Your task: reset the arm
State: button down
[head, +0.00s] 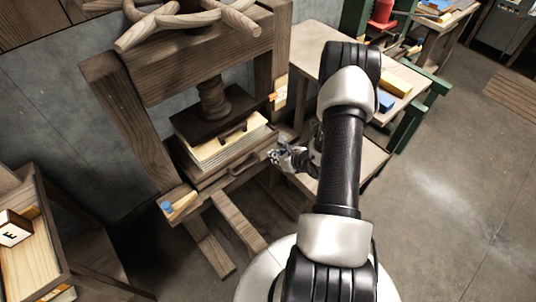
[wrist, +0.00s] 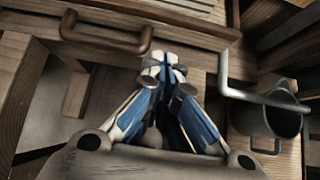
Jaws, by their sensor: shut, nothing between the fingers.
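My gripper (head: 277,155) is in front of the wooden press (head: 165,72), close to the right end of its front board. In the wrist view my gripper (wrist: 165,68) has its blue and pale fingers brought together at the tips, with nothing between them. The fingertips are near a wooden front with a brown handle (wrist: 105,38); I cannot tell whether they touch it. My arm reaches up the head view and bends down toward the press, hiding part of the bench behind it.
A grey metal cup-like vessel (wrist: 265,120) and a bent grey bar (wrist: 223,75) are close right of my fingers. A stack of boards or paper (head: 222,146) lies in the press. A bench (head: 318,45) stands behind my arm. Open floor (head: 450,190) lies at right.

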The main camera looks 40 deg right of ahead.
jog(key=p+v, duration=0.1)
jog(key=v, duration=0.4)
jog(key=shift+s+d+r, duration=0.15)
jog(key=shift+s+r, duration=0.05)
jog(key=shift+r, duration=0.1)
jog(key=w+a+r+n+y, duration=0.2)
jog(key=w+a+r+n, duration=0.15)
jog(key=r, duration=0.25)
jog(key=w+a+r+n+y, duration=0.1)
jog(key=w+a+r+n, duration=0.15)
jog(key=a+r, duration=0.3)
jog(key=s+a+r+n+g+y, duration=0.2)
jog(key=a+r+n+y, duration=0.2)
jog(key=a+r+n, duration=0.75)
jog(key=s+a+r+n+g+h, duration=0.1)
jog(key=s+a+r+n+g, duration=0.3)
jog(key=s+a+r+n, duration=0.55)
jog(key=s+d+r+n+h, duration=0.2)
jog(key=s+n+h, duration=0.1)
jog(key=s+n, duration=0.1)
jog(key=s+d+r+n+t+h, duration=0.1)
jog(key=s+r+n+h, duration=0.1)
jog(key=s, duration=0.5)
jog(key=n+h, duration=0.1)
jog(key=n, duration=0.1)
jog(key=shift+s+d+n, duration=0.25)
jog(key=shift+d+n, duration=0.05)
jog(key=shift+d, duration=0.1)
